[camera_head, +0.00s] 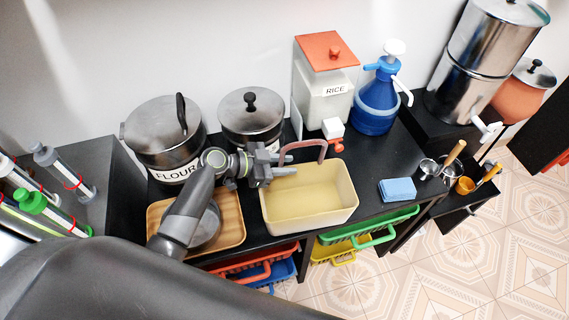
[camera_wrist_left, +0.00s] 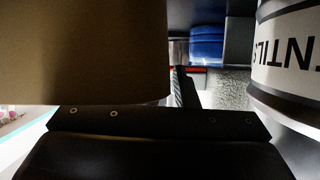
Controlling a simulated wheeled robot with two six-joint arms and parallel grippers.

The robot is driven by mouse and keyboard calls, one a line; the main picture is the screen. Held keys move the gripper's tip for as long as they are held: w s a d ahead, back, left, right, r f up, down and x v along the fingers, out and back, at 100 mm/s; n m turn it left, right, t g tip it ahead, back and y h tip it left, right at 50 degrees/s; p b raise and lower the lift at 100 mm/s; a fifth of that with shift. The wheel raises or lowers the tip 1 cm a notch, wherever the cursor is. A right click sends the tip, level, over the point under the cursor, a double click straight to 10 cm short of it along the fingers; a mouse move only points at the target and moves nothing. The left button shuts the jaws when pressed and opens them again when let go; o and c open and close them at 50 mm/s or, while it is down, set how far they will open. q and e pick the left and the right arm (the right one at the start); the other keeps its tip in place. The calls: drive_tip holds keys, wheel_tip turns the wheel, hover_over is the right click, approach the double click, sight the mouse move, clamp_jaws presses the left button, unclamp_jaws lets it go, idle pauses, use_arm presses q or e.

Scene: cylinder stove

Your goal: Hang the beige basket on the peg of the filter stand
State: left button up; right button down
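The beige basket (camera_head: 308,203) is an open, empty tub on the black counter, with a reddish arched handle (camera_head: 322,150) at its back. My left gripper (camera_head: 292,164) is at the left end of this handle, above the basket's back left corner. Its fingertips overlap the handle; whether they grip it is unclear. In the left wrist view a large beige-brown surface, which I cannot identify surely, fills the left side. The steel filter (camera_head: 480,45) stands at the right on a black stand (camera_head: 445,118). I cannot make out its peg. My right gripper is not in view.
A RICE canister (camera_head: 325,100), a blue pump bottle (camera_head: 376,103) and a lidded pot (camera_head: 252,120) stand behind the basket. A FLOUR pot (camera_head: 165,140) and a wooden tray (camera_head: 232,222) are left. A blue sponge (camera_head: 398,190) and metal cups (camera_head: 428,168) are right. Coloured baskets hang below.

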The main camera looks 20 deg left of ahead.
use_arm(q)
drive_tip(key=shift+o, duration=0.5)
drive_tip(key=shift+r+p, duration=0.2)
drive_tip(key=shift+p, duration=0.4)
drive_tip(key=b+v, duration=0.4)
drive_tip(key=v, duration=0.8)
drive_tip(key=shift+r, duration=0.2)
drive_tip(key=shift+w+d, duration=0.1)
